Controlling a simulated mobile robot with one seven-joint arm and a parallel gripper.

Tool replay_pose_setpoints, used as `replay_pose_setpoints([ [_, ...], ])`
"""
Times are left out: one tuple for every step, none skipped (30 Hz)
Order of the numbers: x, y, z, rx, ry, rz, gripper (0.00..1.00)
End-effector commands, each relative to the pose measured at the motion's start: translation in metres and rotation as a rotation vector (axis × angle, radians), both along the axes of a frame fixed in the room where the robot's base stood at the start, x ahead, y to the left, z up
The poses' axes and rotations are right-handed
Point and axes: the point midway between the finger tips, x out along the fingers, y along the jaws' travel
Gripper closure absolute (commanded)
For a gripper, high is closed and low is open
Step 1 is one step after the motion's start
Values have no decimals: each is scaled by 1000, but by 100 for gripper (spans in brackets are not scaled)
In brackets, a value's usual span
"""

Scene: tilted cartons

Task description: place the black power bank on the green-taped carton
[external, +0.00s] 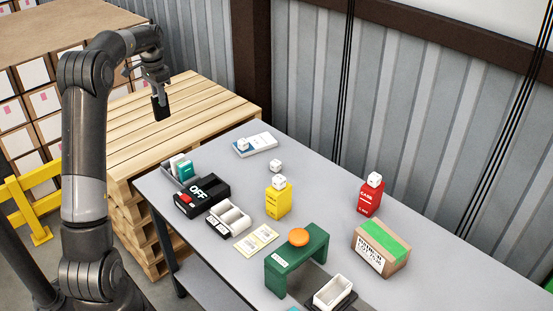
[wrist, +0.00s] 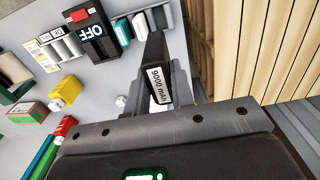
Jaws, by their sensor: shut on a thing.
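My gripper (external: 158,82) is raised at the upper left in the external view, beyond the table's left edge and near the wooden pallets. It is shut on the black power bank (external: 160,108), which hangs below the fingers. In the wrist view the power bank (wrist: 156,55) stands between the fingers, with a white "9000 mAh" label facing the camera. The green-taped carton (external: 372,258) is a brown box with a green strip on its sloping top and a white label. It stands at the table's right, far from my gripper. It also shows in the wrist view (wrist: 22,117).
On the table (external: 335,190), a green stand (external: 295,262) bears an orange disc. A yellow box (external: 278,200) and a red box (external: 371,200) carry white dice. A black "OFF" box (external: 203,194) and a white divided tray (external: 228,220) stand left. Corrugated wall is behind.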

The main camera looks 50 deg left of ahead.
Motion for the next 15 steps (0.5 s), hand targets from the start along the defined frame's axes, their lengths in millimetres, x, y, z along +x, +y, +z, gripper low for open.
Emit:
replay_pose_setpoints([
  [1, 0, 11, 3, -3, 0, 100],
  [0, 0, 16, 2, -2, 0, 100],
  [7, -7, 14, -1, 1, -17, 100],
  [11, -11, 13, -1, 1, -28, 100],
  [14, -15, 13, -1, 1, -37, 100],
  [20, -21, 13, -1, 1, -53, 100],
  [24, -25, 13, -1, 0, -64, 100],
  [28, -29, 13, -1, 0, -75, 100],
  [35, -37, 13, 0, 0, -94, 100],
  [39, -42, 13, 0, 0, -107, 100],
  [45, -49, 13, 0, 0, -123, 100],
  [53, -58, 13, 0, 0, -145, 100],
  [59, -66, 13, 0, 0, -164, 100],
  [66, -75, 13, 0, 0, -184, 100],
  [75, -87, 13, 0, 0, -212, 100],
])
